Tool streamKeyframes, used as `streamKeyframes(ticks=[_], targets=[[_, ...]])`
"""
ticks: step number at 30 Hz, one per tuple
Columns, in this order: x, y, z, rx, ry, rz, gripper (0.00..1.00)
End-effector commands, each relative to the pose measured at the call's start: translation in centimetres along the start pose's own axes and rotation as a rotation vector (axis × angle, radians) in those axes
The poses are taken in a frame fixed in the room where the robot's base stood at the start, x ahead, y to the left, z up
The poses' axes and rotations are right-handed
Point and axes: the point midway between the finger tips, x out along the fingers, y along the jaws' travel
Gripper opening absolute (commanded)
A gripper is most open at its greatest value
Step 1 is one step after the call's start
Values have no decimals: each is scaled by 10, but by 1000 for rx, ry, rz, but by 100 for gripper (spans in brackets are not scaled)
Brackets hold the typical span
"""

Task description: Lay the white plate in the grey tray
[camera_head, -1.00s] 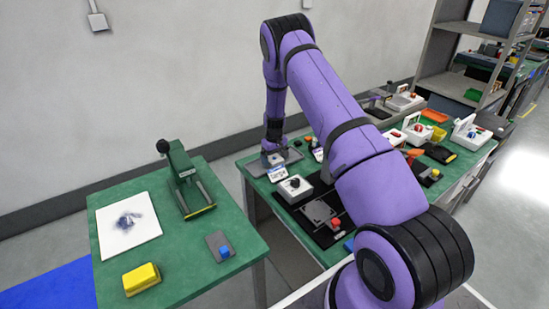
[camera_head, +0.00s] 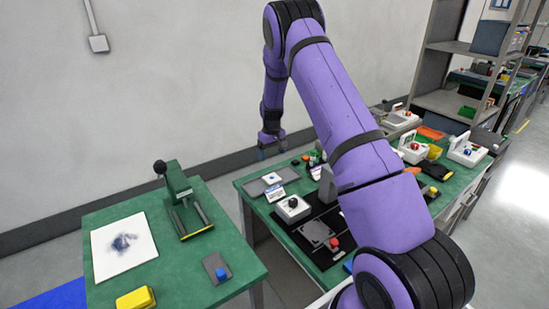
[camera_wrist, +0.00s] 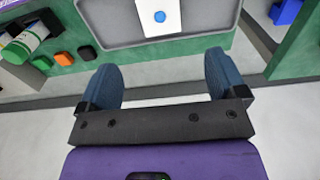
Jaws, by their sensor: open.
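The white plate (camera_head: 272,178), with a blue round knob or spot on it, lies within the grey tray (camera_head: 251,190) at the left end of the right-hand green bench. In the wrist view the white plate (camera_wrist: 148,27) is cut off by the top edge, and the grey tray's rim (camera_wrist: 200,38) runs around the part that shows. My gripper (camera_head: 270,150) is above and behind the tray, apart from it. In the wrist view my gripper (camera_wrist: 163,72) is open, with nothing between its fingers.
A white box with a black knob (camera_head: 292,209) and a black mat (camera_head: 300,237) are beside the tray. The left green table (camera_head: 190,262) holds a green press (camera_head: 180,196), a white sheet (camera_head: 108,262) and a yellow block (camera_head: 135,299). A floor gap separates the tables.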

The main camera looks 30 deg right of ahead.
Motion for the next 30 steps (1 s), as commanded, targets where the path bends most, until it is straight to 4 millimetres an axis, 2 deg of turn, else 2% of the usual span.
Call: streamKeyframes(ticks=[5,14,21,30], targets=[[-28,-7,3,5,17,-2,90],[-124,-39,29,20,80,-15,90],[-196,-67,64,27,131,-24,90],[-270,-101,120,31,193,-33,90]])
